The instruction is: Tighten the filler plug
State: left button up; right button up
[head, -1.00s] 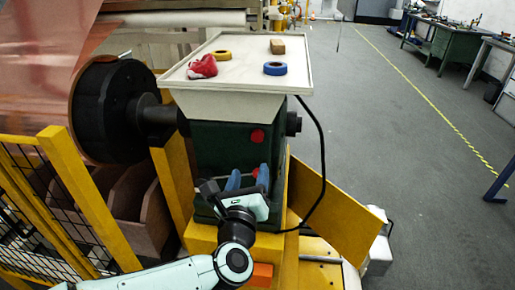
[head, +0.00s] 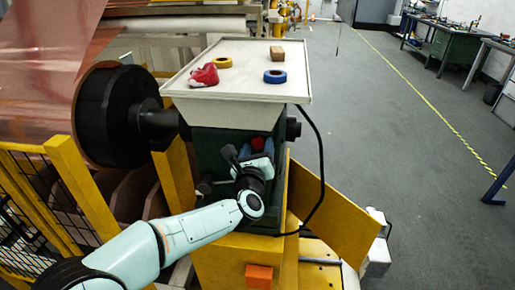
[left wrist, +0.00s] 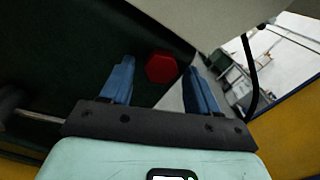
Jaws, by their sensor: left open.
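The filler plug (head: 258,143) is a red knob on the front of the dark green housing (head: 210,150), below the tray. The left gripper's two fingers (left wrist: 160,78) are spread apart. I cannot tell how far the tips are from the plug. My right gripper is not in view.
A tray (head: 240,90) above the housing holds a red cloth (head: 204,75), yellow tape (head: 222,62), blue tape (head: 275,76) and a wooden block (head: 277,53). A black cable (head: 321,160) hangs at right. A yellow fence (head: 75,185) and copper roll stand left.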

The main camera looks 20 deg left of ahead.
pick_arm(q)
jog(key=c, duration=1.1)
jog(key=shift+o, duration=0.2)
